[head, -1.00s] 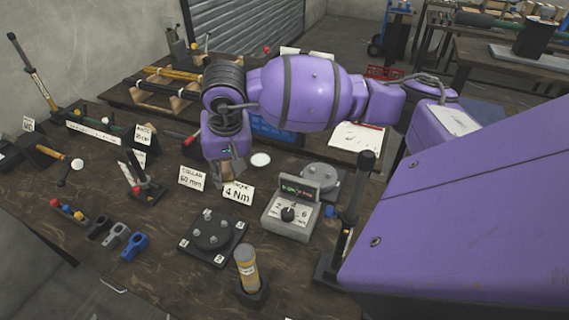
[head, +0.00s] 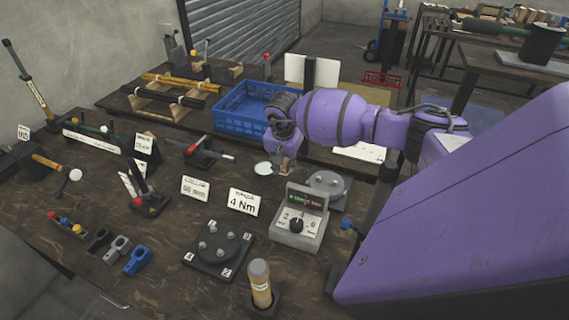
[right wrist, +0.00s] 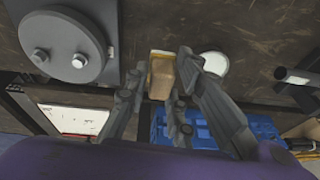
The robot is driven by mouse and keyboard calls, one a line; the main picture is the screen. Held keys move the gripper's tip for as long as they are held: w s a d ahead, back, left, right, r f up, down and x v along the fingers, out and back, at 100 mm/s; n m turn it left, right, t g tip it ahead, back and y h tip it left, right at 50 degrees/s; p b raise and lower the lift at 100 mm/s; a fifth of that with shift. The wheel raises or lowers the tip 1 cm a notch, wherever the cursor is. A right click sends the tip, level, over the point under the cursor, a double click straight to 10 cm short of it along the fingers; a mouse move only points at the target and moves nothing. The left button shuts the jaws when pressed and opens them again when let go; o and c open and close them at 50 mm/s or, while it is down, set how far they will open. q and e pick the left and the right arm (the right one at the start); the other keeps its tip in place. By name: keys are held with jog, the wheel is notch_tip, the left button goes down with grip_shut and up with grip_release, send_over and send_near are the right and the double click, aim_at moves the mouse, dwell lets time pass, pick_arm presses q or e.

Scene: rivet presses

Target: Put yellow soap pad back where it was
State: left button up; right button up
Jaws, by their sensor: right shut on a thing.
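My right gripper (head: 286,156) is over the back edge of the workbench. It is shut on a small tan-yellow block, which I take to be the yellow soap pad (right wrist: 161,76). The right wrist view shows the pad between the fingers of my right gripper (right wrist: 158,88). In the head view the pad is small and partly hidden by the gripper. A white round disc (head: 263,168) lies on the bench just left of the pad; it also shows in the right wrist view (right wrist: 213,64). I cannot tell whether the pad touches the bench. My left gripper is not in view.
A blue crate (head: 236,122) stands behind the gripper. A round grey bolted fixture (head: 328,183) and a torque tester (head: 299,222) are to the right. A "4 Nm" sign (head: 243,202) and a red-handled tool (head: 206,150) are nearby. Bare bench lies around the disc.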

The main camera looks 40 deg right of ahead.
jog(key=shift+d+f, duration=0.5)
jog(key=shift+f, duration=0.3)
jog(key=shift+w+d+f, duration=0.2)
jog(key=shift+d, duration=0.15)
jog(key=x, duration=0.1)
jog(key=b+x, duration=0.1)
jog(key=x, duration=0.1)
jog(key=shift+s+f+b, duration=0.2)
jog(key=shift+f+b, duration=0.1)
jog(key=shift+b, duration=0.05)
jog(key=shift+f, duration=0.2)
jog(key=shift+r, duration=0.2)
jog(key=shift+f, duration=0.2)
jog(key=o, duration=1)
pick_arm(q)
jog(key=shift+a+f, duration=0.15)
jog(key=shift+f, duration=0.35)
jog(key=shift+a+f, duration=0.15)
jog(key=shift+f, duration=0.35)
